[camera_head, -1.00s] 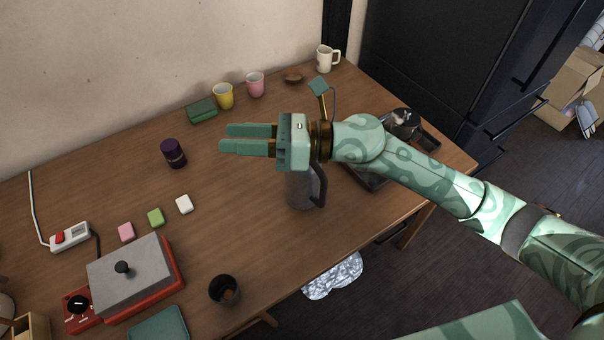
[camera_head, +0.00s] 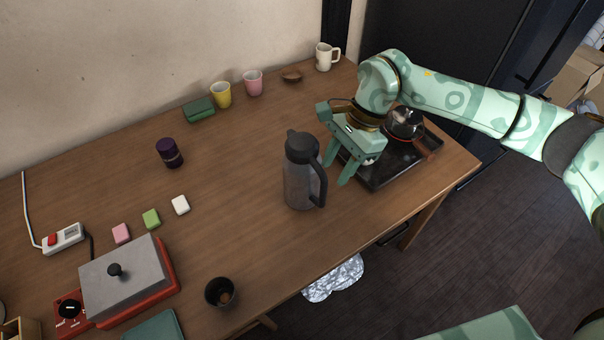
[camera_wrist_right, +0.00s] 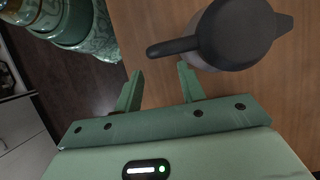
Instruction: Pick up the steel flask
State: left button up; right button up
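The steel flask (camera_head: 298,188) stands upright on the wooden table, with a dark lid on top and a black handle on its right side. My right gripper (camera_head: 337,172) is open and empty just right of the flask, on the handle side, pointing down at a slant. In the right wrist view the flask (camera_wrist_right: 235,45) is at the top right, seen from above. Its handle reaches left, beyond the tips of the two spread fingers (camera_wrist_right: 157,76), and nothing is between them. My left gripper is out of view.
Right of the flask, a black tray (camera_head: 378,181) holds a glass pot (camera_head: 404,122) under my right arm. A dark cup (camera_head: 220,291) stands near the front edge, and a red-based grill (camera_head: 128,275) is at left.

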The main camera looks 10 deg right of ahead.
aim_at(326, 186)
jog(key=x, duration=0.4)
jog(key=b+x, duration=0.1)
jog(key=x, duration=0.1)
jog(key=shift+s+a, duration=0.2)
jog(key=shift+s, duration=0.15)
grip_shut()
jog(key=shift+r, duration=0.1)
dwell(0.9)
jog(key=shift+r, duration=0.1)
